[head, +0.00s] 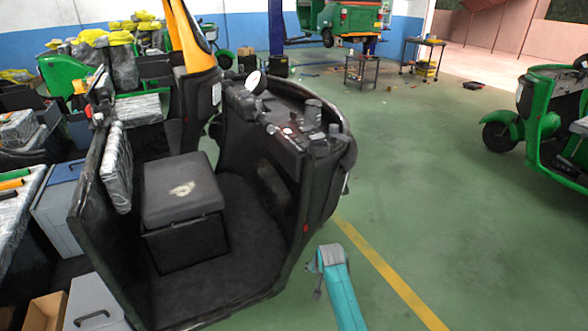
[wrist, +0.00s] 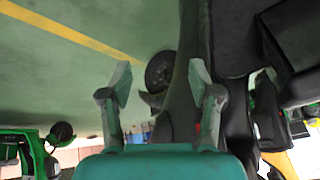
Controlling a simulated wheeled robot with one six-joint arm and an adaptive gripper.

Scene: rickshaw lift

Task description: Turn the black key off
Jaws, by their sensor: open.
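The black three-wheeled cab (head: 255,190) stands open in the middle of the head view, with a seat box inside. Its dashboard (head: 285,125) holds several dark knobs and small parts, and a round mirror rises beside it. I cannot make out the black key among them. In the wrist view, which looks upside down, my gripper (wrist: 160,78) is open with nothing between its fingers. Beyond the fingers are the cab's dark side panel (wrist: 182,105) and a black wheel. My teal arm is outside the cab, to the right of it, below the dashboard.
A green three-wheeler (head: 545,125) stands at the far right. Cluttered benches and vehicle parts crowd the left. A tool cart (head: 362,70) stands at the back. The green floor around the yellow line (head: 390,275) is clear.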

